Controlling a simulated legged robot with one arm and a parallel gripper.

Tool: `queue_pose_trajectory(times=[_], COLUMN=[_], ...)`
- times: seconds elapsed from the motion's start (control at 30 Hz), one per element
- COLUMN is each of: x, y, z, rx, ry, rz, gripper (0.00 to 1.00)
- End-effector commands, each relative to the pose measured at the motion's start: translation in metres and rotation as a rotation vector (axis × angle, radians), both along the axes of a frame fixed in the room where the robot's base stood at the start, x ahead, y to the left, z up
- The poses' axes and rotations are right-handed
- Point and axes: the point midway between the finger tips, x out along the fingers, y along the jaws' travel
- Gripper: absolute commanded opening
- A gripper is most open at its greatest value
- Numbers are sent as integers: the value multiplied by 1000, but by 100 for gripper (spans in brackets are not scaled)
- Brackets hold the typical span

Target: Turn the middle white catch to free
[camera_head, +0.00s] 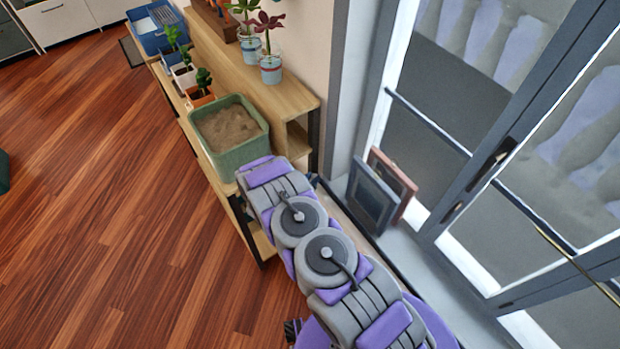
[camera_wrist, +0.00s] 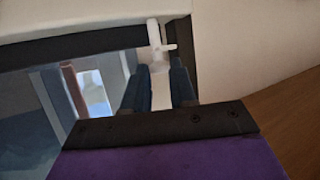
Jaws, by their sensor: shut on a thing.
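The white catch (camera_wrist: 156,42) shows in the upper middle of the wrist view, with a short crosswise arm. It stands at the dark frame edge beside the pale wall. My gripper (camera_wrist: 159,72) has its two dark blue fingers on either side of the catch's lower white part and is shut on it. I cannot tell from the picture how far the catch is turned. In the head view my own arm hides the gripper and the catch. No other white catch can be made out.
A wooden shelf (camera_head: 285,92) holds a green sand-filled planter (camera_head: 229,150) and potted plants. Two picture frames (camera_head: 372,195) lean on the sill beside the window (camera_head: 480,170). Open wooden floor (camera_head: 110,190) lies to the left.

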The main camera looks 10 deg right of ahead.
Motion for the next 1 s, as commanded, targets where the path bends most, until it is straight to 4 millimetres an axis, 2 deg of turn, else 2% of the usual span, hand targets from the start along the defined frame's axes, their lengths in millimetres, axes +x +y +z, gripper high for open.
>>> queue_pose_trajectory(times=[0.03, 0.5, 0.9, 0.93, 1.0], x=[0, -2, -3, -3, -4], y=[-3, -8, -5, -5, -5], z=[6, 6, 4, 4, 4], rx=[-2, 2, 4, 4, 3], ry=[-1, -7, -7, -7, -6], rz=[32, 324, 350, 350, 350], gripper=[0, 0, 0, 27, 34])
